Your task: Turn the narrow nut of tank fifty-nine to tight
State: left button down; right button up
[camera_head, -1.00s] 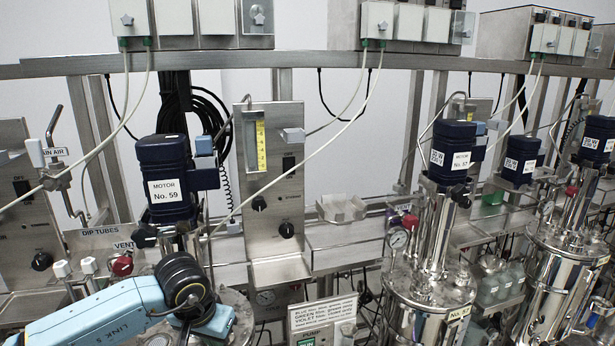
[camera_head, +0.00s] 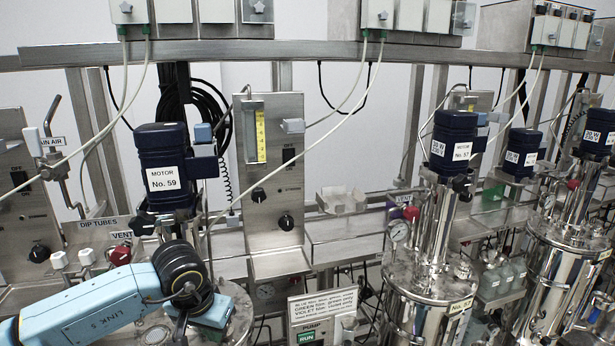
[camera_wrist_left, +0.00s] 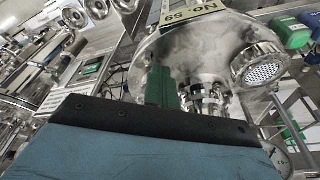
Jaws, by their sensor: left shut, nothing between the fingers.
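Tank fifty-nine is marked by its dark blue motor (camera_head: 166,182) labelled "MOTOR No. 59" at the left of the head view. Part of its steel lid (camera_head: 238,324) shows below, behind my left arm. My left gripper shows there as a green finger part (camera_wrist_left: 162,88) in front of the steel, shut and empty. Clamp-like steel fittings (camera_wrist_left: 207,97) sit just right of it; contact is unclear. I cannot pick out the narrow nut. My right gripper is out of view.
A steel panel (camera_head: 270,180) rises behind. Tank fifty-seven (camera_head: 432,290) stands to the right. Thin cables hang across the middle.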

pick_arm(q)
jog(key=shift+w+a+r+b, duration=0.1)
jog(key=shift+w+b, duration=0.05)
jog(key=shift+b, duration=0.25)
jog(key=shift+s, duration=0.3)
jog(key=shift+w+p+v, duration=0.2)
jog(key=shift+p+v, duration=0.15)
jog(key=shift+v, duration=0.6)
jog(key=shift+w+p+v, duration=0.15)
jog(key=shift+p+v, duration=0.2)
jog(key=shift+v, duration=0.65)
jog(key=shift+w+p+v, duration=0.2)
jog(key=shift+p+v, duration=0.15)
jog(key=shift+v, duration=0.6)
jog(key=shift+r, duration=0.1)
